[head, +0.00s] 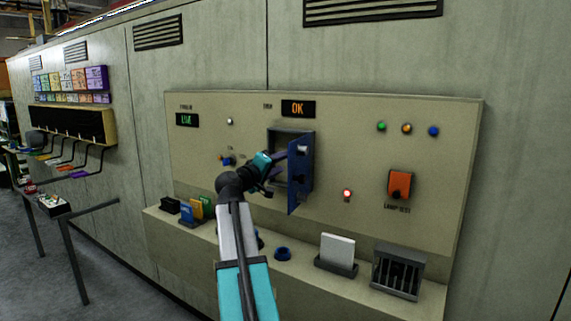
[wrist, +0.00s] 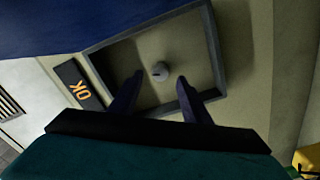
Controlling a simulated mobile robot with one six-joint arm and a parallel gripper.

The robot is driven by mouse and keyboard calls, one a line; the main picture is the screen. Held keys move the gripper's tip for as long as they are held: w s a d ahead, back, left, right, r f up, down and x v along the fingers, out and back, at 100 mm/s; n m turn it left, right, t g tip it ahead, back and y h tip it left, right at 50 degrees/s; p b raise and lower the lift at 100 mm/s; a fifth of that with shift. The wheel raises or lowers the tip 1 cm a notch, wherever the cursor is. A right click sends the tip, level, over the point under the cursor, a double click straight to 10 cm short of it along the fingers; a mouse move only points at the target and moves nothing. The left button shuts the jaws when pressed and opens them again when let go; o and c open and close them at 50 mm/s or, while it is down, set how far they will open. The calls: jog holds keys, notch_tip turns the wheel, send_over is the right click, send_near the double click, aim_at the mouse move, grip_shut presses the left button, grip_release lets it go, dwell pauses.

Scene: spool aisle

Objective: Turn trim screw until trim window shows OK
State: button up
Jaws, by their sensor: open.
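The trim window (head: 298,108) reads OK in orange letters on black, above the recess in the panel. It also shows in the wrist view (wrist: 79,84), turned on its side. The trim screw (wrist: 159,71) is a small pale round head with a dark slot, inside the recess (wrist: 202,60). My gripper (wrist: 153,84) is open, with its two dark fingers apart on either side below the screw in the picture; I see no contact with it. In the head view my gripper (head: 278,160) reaches into the recess, and the screw is hidden there.
The blue door (head: 301,172) of the recess stands open just right of my gripper. An orange lamp-test switch (head: 400,184), a lit red lamp (head: 347,194) and a green-lit window (head: 187,120) are on the panel. A ledge (head: 300,268) below holds cards and a slotted grey box (head: 398,270).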

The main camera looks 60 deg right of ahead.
jog(key=a+b, duration=0.1)
jog(key=a, duration=0.9)
dwell(0.3)
